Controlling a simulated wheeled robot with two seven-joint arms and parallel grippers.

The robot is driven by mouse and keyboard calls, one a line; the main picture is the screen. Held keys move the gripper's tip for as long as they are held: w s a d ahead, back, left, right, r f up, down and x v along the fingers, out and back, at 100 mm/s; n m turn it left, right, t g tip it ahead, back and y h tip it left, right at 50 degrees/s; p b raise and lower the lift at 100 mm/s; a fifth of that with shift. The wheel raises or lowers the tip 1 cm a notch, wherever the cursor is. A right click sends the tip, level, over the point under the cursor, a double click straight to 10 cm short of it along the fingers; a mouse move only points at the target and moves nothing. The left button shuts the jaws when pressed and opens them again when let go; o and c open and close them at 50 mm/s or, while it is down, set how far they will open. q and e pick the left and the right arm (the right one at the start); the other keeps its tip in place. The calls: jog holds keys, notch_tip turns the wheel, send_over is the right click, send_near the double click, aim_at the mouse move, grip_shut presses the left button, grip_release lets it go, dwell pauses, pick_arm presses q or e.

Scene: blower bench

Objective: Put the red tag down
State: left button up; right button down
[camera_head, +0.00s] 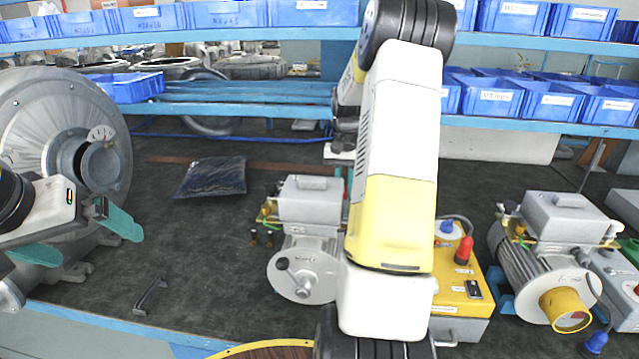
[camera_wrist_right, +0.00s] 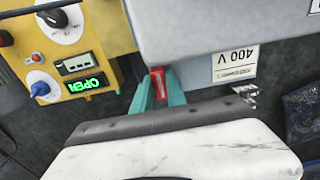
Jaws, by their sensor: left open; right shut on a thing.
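The red tag (camera_wrist_right: 157,82) shows in the right wrist view as a small red piece between the teal fingers of my right gripper (camera_wrist_right: 158,92). The gripper is shut on it, over the edge of a grey housing (camera_wrist_right: 205,40) with a "400 V" label. Whether the tag touches the housing I cannot tell. In the head view my right arm hides the tag and most of the right hand. My left gripper (camera_head: 82,240) is open and empty at the left, in front of the large grey blower (camera_head: 60,115).
A yellow control box (camera_head: 463,290) stands right of the grey motor with a crank (camera_head: 303,270); its display reads "OPEN" in the wrist view. Another motor (camera_head: 545,250) stands further right. A dark packet (camera_head: 212,177) and a small bracket (camera_head: 150,296) lie on the dark mat, with free room between.

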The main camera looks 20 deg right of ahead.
jog(key=c, duration=1.3)
grip_release()
jog(key=shift+f, duration=0.1)
jog(key=shift+c, duration=0.2)
notch_tip(320, 180, up, 12)
jog(key=s+a+r+n+t, duration=0.2)
jog(key=s+a+r, duration=0.2)
jog(key=a+r, duration=0.3)
jog(key=s+a+f+n+t+y, duration=0.2)
jog(key=s+a+n+t, duration=0.2)
jog(key=s+a, duration=1.3)
jog(key=s+n, duration=0.1)
jog(key=s, duration=0.1)
jog(key=shift+s, duration=0.4)
